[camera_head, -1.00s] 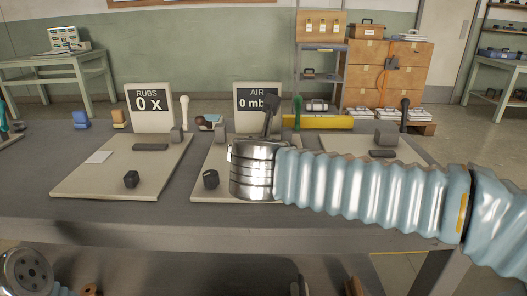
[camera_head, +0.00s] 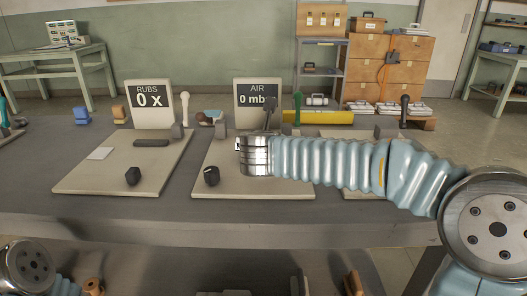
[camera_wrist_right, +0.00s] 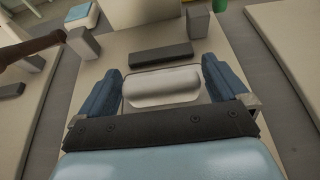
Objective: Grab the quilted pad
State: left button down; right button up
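A pale, puffy pad (camera_wrist_right: 162,87) lies between the two blue fingers of my right gripper (camera_wrist_right: 161,76) in the right wrist view. The fingers are spread, one on each side of the pad, and I cannot tell whether they touch it. The pad is over or on the middle board (camera_head: 285,189). In the head view my right wrist and forearm hide the pad and the fingers. My left gripper is out of view; only part of my left arm shows at the lower left.
A dark bar (camera_wrist_right: 161,54) and a grey block (camera_wrist_right: 197,25) stand beyond the pad. A black knob (camera_head: 211,176) is at the middle board's front. The left board (camera_head: 110,180) holds a white square (camera_head: 100,154).

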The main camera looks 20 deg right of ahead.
jog(key=c, duration=0.7)
jog(key=shift+r, duration=0.1)
jog(key=shift+c, duration=0.2)
